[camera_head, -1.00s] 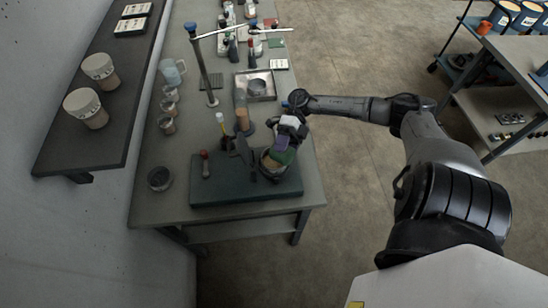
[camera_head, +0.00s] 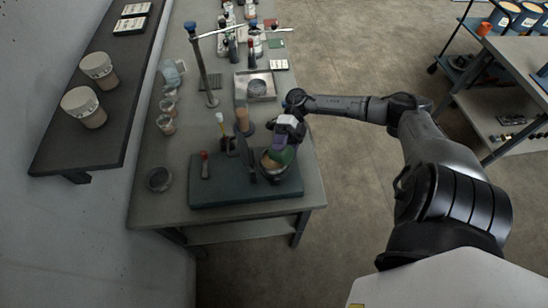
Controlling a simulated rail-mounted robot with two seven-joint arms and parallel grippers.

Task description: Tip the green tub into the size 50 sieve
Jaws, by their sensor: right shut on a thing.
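My right gripper (camera_head: 284,139) reaches in from the right over the near end of the bench. It is shut on a green tub (camera_head: 286,155), which is small in the picture and partly covered by the gripper. The tub looks tilted, with its lower side over a round metal-rimmed sieve (camera_head: 272,176) on the dark green mat. The size mark on the sieve is too small to read. I cannot tell whether tub and sieve touch, or whether anything is pouring. My left gripper is not in view.
The dark green mat (camera_head: 225,195) also bears a small red-topped item (camera_head: 204,164) and a dark upright shape left of the sieve. A dark round dish (camera_head: 159,179) lies left of the mat. Jars, a stand and a metal tray (camera_head: 241,94) fill the bench behind.

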